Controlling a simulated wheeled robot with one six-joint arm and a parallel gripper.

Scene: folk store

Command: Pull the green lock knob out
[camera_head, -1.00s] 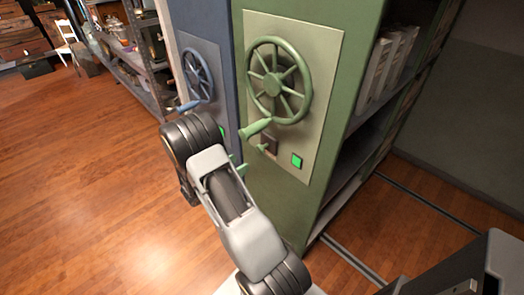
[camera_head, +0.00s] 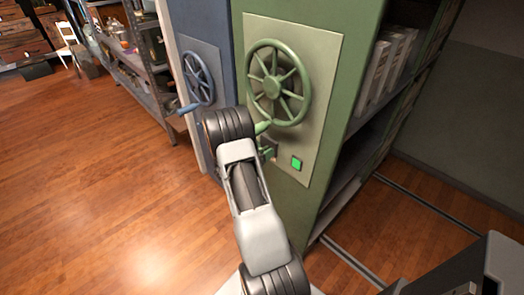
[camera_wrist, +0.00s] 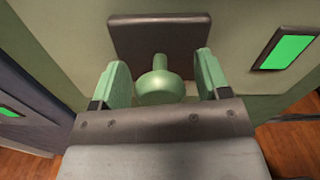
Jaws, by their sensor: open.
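The green lock knob (camera_wrist: 160,84) sticks out from a dark square plate (camera_wrist: 160,38) on the green cabinet's pale panel. My gripper (camera_wrist: 162,75) is open in the wrist view, with one green-padded finger on each side of the knob and a visible gap on both sides. In the head view, my gripper (camera_head: 265,152) is small at the dark plate (camera_head: 270,146), beside my arm, and its fingers partly cover the knob there. The green handwheel (camera_head: 278,83) with its side handle is above the knob.
A lit green square (camera_head: 297,163) is right of the knob and also shows in the wrist view (camera_wrist: 287,50). A blue cabinet with a blue handwheel (camera_head: 199,78) stands to the left. Open wooden floor (camera_head: 90,190) lies at left.

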